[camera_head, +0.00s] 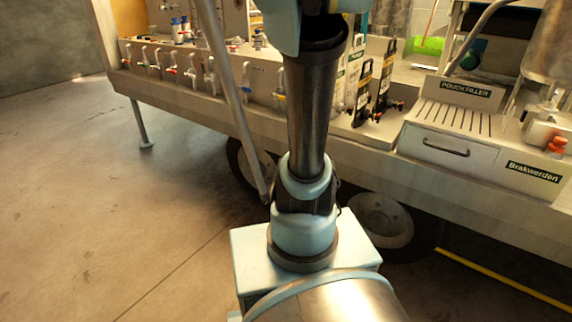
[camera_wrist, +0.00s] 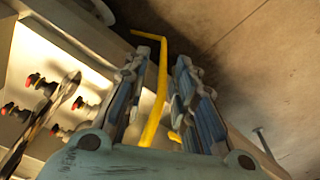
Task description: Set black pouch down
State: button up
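Two black pouches with pale labels stand upright on the trailer deck, right of my arm in the head view: a taller one (camera_head: 385,75) and one beside it (camera_head: 363,92). Each has a small spout near its base. In the head view my gripper is out of sight. A dark glossy strip (camera_wrist: 42,120) lies left of the fingers in the wrist view; I cannot tell if it is a pouch.
The trailer (camera_head: 330,125) carries a row of taps (camera_head: 195,72) along its side. The pouch filler (camera_head: 466,88) with a slotted tray (camera_head: 450,118) is at right. Red-and-black knobs (camera_wrist: 38,83) sit left in the wrist view.

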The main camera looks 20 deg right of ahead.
jog(key=s+a+f+n, duration=0.2)
jog(key=s+a+f, duration=0.3)
jog(key=f, duration=0.3)
jog(key=s+a+f+n+t, duration=0.1)
jog(key=s+a+f+n, duration=0.1)
jog(key=s+a+f, duration=0.4)
notch_tip(320, 180, down, 3)
jog(key=s, duration=0.2)
jog(key=shift+s+f, duration=0.2)
jog(key=shift+s, duration=0.1)
jog(key=shift+w+d+f, duration=0.1)
jog(key=shift+w+f, duration=0.1)
jog(key=shift+w, duration=0.3)
jog(key=shift+d, duration=0.1)
